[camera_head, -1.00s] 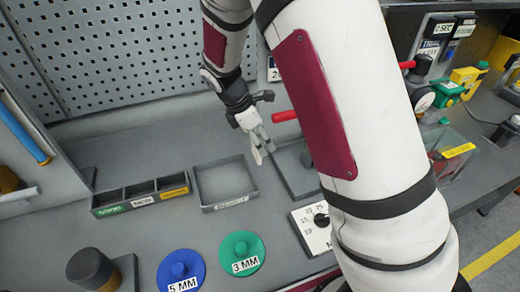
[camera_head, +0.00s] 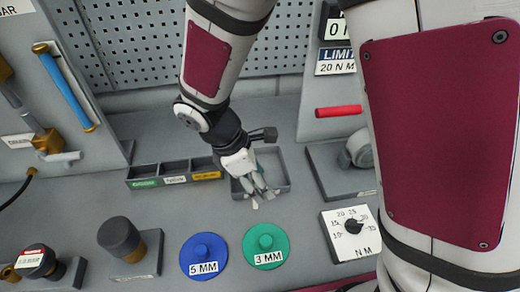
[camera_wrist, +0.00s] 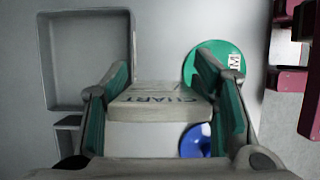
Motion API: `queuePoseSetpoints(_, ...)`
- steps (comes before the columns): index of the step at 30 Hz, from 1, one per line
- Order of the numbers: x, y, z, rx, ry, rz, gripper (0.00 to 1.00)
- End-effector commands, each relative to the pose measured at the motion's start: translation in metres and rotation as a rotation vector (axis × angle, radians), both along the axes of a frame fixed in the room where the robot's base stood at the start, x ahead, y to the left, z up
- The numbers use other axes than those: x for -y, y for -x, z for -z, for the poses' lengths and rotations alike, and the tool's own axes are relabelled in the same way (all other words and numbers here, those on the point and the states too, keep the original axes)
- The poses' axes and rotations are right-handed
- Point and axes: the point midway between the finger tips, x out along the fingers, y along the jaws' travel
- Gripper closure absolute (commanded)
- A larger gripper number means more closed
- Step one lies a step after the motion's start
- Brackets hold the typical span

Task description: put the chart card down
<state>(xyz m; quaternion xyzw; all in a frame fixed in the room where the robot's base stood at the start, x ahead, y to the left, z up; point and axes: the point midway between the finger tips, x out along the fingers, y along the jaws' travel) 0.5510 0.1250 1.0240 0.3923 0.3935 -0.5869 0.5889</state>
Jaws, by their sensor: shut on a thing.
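The chart card (camera_wrist: 158,112), a pale block marked CHART, is between the two fingers of my gripper (camera_wrist: 160,100) in the wrist view. The fingers are shut on its sides. In the head view my gripper (camera_head: 258,194) points down over the front part of a square grey tray (camera_head: 287,187); the card is hardly visible there. In the wrist view the tray (camera_wrist: 90,107) lies at upper left, apart from the card. The height of the card above the bench cannot be told.
The green 3 MM disc (camera_head: 265,242) and blue 5 MM disc (camera_head: 203,256) lie in front of the tray. A three-part bin (camera_head: 142,183) is to its left. A dial plate (camera_head: 350,232) and a grey stand (camera_head: 335,180) are to the right. Bare bench shows between them.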

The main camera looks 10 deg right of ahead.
Motion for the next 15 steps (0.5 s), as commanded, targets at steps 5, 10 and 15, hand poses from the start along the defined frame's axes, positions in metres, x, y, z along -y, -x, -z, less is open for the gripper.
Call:
queuePoseSetpoints(5, -0.016, -0.015, 0.001, 0.001, -0.001, -0.112, 0.79)
queuePoseSetpoints(10, -0.047, -0.059, -0.003, 0.001, -0.001, -0.394, 0.79)
queuePoseSetpoints(15, -0.078, -0.102, -0.013, 0.0, 0.001, -0.69, 0.79)
